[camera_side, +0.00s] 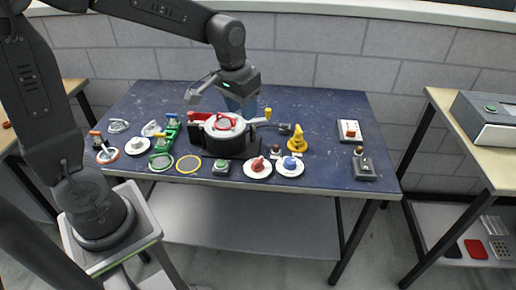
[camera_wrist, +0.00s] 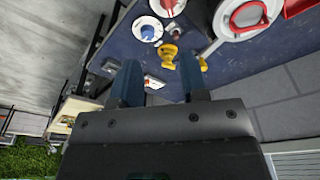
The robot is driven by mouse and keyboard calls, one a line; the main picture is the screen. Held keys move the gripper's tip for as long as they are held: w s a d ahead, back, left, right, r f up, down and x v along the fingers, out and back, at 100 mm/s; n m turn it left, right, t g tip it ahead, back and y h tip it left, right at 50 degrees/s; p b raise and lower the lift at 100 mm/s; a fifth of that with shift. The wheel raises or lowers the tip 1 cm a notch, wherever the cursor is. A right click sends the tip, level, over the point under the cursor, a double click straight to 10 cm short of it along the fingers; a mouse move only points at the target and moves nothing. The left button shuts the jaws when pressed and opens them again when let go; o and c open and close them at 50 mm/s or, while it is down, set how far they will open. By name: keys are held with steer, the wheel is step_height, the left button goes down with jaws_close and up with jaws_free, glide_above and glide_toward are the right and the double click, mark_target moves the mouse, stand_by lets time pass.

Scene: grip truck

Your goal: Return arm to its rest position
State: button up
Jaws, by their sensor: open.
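My gripper (camera_side: 241,104) hangs over the back middle of the blue table (camera_side: 315,110) in the side view, just above and behind a round white plate with a red handle (camera_side: 226,123). Its two blue fingers also show in the wrist view (camera_wrist: 160,78); they are apart with nothing between them. The handled plate sits on a black base (camera_side: 238,147) and shows at the top right of the wrist view (camera_wrist: 243,15). I cannot tell from the side view how high the fingertips are above the table.
A yellow cone-like piece (camera_side: 297,139), a red-knobbed disc (camera_side: 257,167) and a blue-knobbed disc (camera_side: 290,166) stand to the right of the plate. Several rings and handles crowd the left. A switch box (camera_side: 351,131) stands at right. The table's back right is clear.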

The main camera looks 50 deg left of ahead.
steer(key=s+d+r+m+t, duration=0.1)
steer(key=s+r+t, duration=0.1)
steer(key=s, duration=0.5)
steer(key=s+d+r+m+t, duration=0.1)
steer(key=s+d+r, duration=0.1)
steer(key=s, duration=0.6)
steer(key=shift+s+r+t, duration=0.2)
steer(key=shift+r+t, duration=0.2)
steer(key=shift+r, duration=0.25)
